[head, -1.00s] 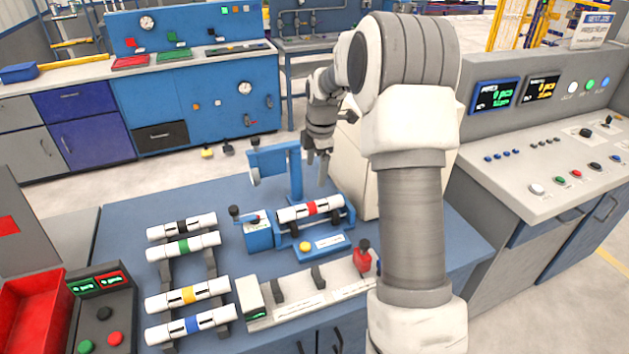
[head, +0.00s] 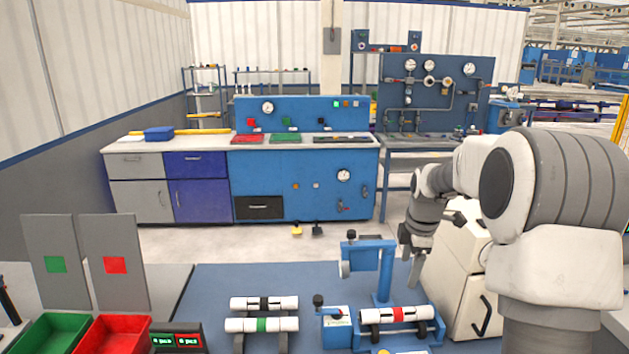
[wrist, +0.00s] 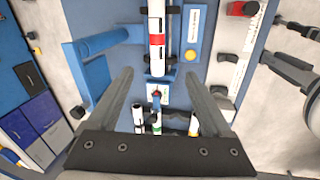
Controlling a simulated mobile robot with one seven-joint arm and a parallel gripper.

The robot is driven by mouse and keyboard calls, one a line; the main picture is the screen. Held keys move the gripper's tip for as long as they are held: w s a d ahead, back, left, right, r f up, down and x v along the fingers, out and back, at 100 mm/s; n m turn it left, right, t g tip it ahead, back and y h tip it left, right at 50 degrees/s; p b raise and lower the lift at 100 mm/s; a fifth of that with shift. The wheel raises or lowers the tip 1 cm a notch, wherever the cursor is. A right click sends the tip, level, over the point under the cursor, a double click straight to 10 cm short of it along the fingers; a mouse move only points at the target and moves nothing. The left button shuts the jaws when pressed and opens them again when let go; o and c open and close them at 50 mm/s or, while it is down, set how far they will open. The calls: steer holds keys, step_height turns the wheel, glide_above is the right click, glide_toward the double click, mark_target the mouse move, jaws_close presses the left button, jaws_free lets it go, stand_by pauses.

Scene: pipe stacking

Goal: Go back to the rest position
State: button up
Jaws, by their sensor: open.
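My gripper (head: 413,268) is open and empty above the back of the blue table, right of the blue stand's upright post. In the wrist view its two fingers (wrist: 157,90) are spread, with nothing between them. A white pipe with a red band (head: 397,314) lies in the blue fixture (head: 426,331) below my gripper. The red-banded pipe also shows beyond the fingers in the wrist view (wrist: 156,35).
Pipes with a black band (head: 264,303) and a green band (head: 261,325) lie on a rack at left. A green bin (head: 45,335) and a red bin (head: 112,335) stand at far left. A cream cabinet (head: 462,270) stands close right of my gripper.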

steer(key=s+a+r+m+t, duration=0.1)
steer(key=s+a+r+m, duration=0.3)
steer(key=s+r, duration=0.25)
steer(key=s+a+r+m+t, duration=0.1)
steer(key=s+a+r+m, duration=0.3)
steer(key=s, duration=0.4)
steer(key=s+a+m+t, duration=0.1)
steer(key=s+a+m, duration=0.2)
steer(key=s+m, duration=0.5)
steer(key=s, duration=0.9)
steer(key=shift+s+a+r+m, duration=0.15)
steer(key=shift+a+r+m, duration=0.05)
steer(key=shift+m, duration=0.2)
